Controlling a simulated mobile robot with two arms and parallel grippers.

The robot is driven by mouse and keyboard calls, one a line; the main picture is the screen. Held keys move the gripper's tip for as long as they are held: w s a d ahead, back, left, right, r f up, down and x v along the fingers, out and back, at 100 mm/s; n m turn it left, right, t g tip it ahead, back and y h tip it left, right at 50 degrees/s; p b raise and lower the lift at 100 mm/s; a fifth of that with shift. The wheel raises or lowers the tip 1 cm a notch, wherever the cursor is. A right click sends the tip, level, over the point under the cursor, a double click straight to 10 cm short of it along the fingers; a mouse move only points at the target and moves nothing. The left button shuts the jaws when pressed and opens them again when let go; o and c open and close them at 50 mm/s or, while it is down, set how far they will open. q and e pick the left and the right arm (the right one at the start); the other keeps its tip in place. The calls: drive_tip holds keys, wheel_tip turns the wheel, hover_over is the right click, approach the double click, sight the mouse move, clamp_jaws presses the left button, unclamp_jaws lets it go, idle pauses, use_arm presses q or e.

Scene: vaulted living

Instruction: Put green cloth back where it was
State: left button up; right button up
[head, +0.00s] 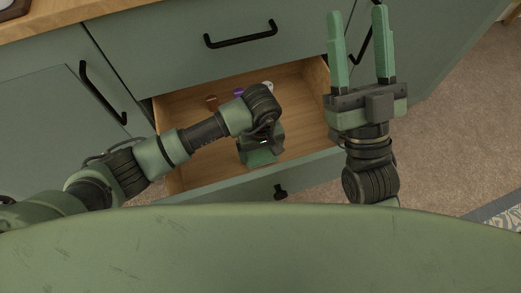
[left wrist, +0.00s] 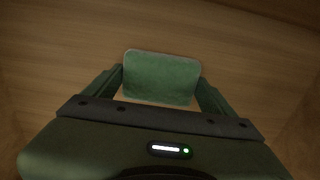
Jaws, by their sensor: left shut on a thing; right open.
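The green cloth (left wrist: 160,77) shows in the left wrist view as a small green rectangle with rounded corners. It lies between the two fingers of my left gripper (head: 262,152), which is shut on it. My left gripper reaches down into the open wooden drawer (head: 303,112), near its front. The wood of the drawer floor shows behind the cloth in the left wrist view. In the head view my gripper and arm make it hard to tell the cloth apart. My right gripper (head: 362,50) is open and empty, to the right of the drawer.
Small items lie at the back of the drawer: a reddish-brown one (head: 211,102), a purple one (head: 239,92) and a whitish one (head: 267,87). Green cabinets with black handles (head: 241,36) stand behind, under a wooden countertop (head: 60,14).

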sight(261, 153)
use_arm(q)
drive_tip(key=o, duration=1.2)
drive_tip(key=shift+c, duration=0.2)
use_arm(e)
drive_tip(key=shift+s+r, duration=0.1)
drive_tip(key=shift+r, duration=0.05)
use_arm(q)
drive_tip(key=shift+r, duration=0.15)
wheel_tip(261, 153, up, 6)
drive_tip(key=shift+p, duration=1.25)
drive_tip(key=shift+r+p, duration=0.75)
drive_tip(key=shift+r, duration=2.2)
use_arm(e)
drive_tip(key=w+f+g+h, duration=0.2)
drive_tip(key=f+g, duration=0.3)
drive_tip(key=f, duration=0.3)
drive_tip(key=w+d+f+g+h, duration=0.1)
drive_tip(key=w+f+g, duration=0.2)
drive_tip(key=f+g, duration=0.2)
drive_tip(key=shift+f+h, duration=0.4)
drive_tip(key=shift+f, duration=1.4)
